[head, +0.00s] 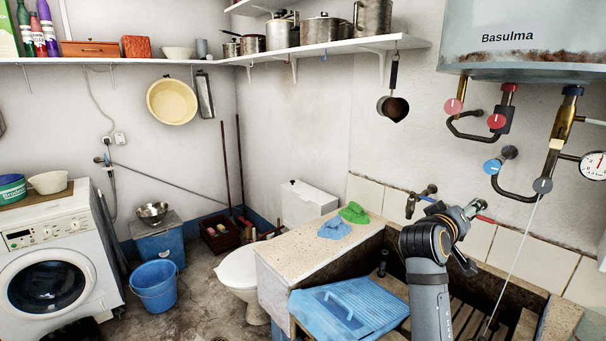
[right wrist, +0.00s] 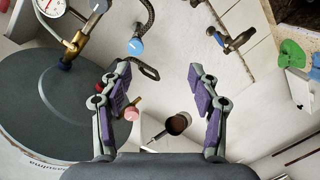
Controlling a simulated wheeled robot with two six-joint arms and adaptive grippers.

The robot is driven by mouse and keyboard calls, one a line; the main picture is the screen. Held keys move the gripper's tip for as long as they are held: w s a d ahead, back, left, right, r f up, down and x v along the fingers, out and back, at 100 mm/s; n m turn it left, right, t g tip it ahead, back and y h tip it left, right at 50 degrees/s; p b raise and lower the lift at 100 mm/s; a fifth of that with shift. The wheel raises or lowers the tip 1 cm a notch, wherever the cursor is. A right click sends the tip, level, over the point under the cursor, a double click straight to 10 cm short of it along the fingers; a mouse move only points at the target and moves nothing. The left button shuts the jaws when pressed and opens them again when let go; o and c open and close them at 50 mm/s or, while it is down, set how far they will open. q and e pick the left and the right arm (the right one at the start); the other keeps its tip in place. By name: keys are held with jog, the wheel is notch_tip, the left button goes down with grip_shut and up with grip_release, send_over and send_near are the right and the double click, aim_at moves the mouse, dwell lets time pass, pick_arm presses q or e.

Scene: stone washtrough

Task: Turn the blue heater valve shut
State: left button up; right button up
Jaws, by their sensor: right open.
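My left gripper is not in view.
A pink knob (head: 453,106), a red knob (head: 496,121), a grey knob (head: 543,185) and a gauge (head: 593,165) crowd around the valve. A wall tap (head: 420,200) sits left of the hand. A dark ladle (head: 393,105) hangs from the shelf.

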jog(key=s+a+f+g+y, duration=0.1)
jog(key=s+f+y, duration=0.3)
jog(key=f, duration=0.8)
jog(key=s+a+f+g+y, duration=0.2)
jog(key=s+f, duration=0.4)
jog(key=f, duration=0.6)
jog(key=s+a+f+n+g+y, duration=0.1)
jog(key=s+a+f+g+y, duration=0.2)
jog(key=s+f, duration=0.55)
jog(key=s+a+f+g+y, duration=0.2)
jog(key=s+a+f, duration=0.3)
jog(key=s, duration=0.7)
notch_tip(320, 180, down, 25)
jog(key=s+d+g, duration=0.1)
jog(key=s+d, duration=0.1)
jog(key=d, duration=0.1)
jog(key=s+f+g, duration=0.1)
jog(key=s+f, duration=1.7)
jog(key=shift+s+d, duration=0.3)
jog(key=shift+d, duration=0.1)
